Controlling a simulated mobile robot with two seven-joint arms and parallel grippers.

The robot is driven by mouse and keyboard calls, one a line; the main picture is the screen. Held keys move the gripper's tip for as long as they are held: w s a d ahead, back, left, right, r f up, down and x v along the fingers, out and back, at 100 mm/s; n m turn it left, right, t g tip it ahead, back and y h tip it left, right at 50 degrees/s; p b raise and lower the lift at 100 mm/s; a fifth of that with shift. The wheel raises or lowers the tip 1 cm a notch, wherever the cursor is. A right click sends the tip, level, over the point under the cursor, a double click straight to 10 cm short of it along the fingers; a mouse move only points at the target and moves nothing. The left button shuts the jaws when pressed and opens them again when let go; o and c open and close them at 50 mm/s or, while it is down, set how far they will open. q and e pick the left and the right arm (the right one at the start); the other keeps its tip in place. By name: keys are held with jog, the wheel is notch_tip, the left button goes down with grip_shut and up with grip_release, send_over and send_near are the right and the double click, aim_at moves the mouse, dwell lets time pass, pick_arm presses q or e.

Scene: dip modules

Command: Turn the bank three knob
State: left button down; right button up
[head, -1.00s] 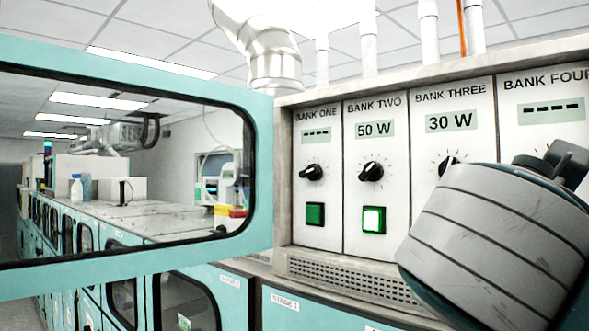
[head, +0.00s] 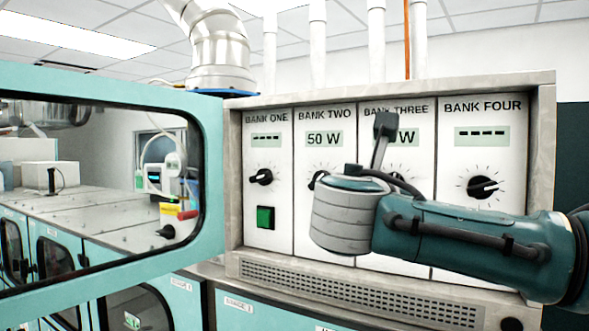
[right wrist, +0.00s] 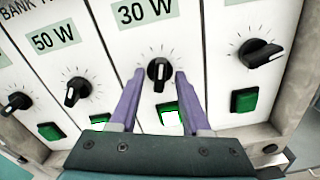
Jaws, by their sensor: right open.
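The bank three knob (right wrist: 158,72) is black, on a white panel with a dial of tick marks around it. In the right wrist view it sits between the tips of my right gripper (right wrist: 160,76), whose two purple fingers are open on either side, with a gap visible. The bank three display (right wrist: 145,11) above it reads 30 W. The green button (right wrist: 170,117) below it is lit. In the head view my right arm crosses in front of bank three and hides its knob and button. My left gripper is not in view.
The bank two knob (right wrist: 77,91) is left of the fingers and the bank four knob (right wrist: 258,53) is right. Bank two's display (head: 324,139) reads 50 W. An open teal-framed window panel (head: 212,180) stands left of the control box. A vent grille (head: 350,290) runs below.

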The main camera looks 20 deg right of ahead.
jog(key=shift+w+d, duration=0.15)
grip_shut()
dwell(0.4)
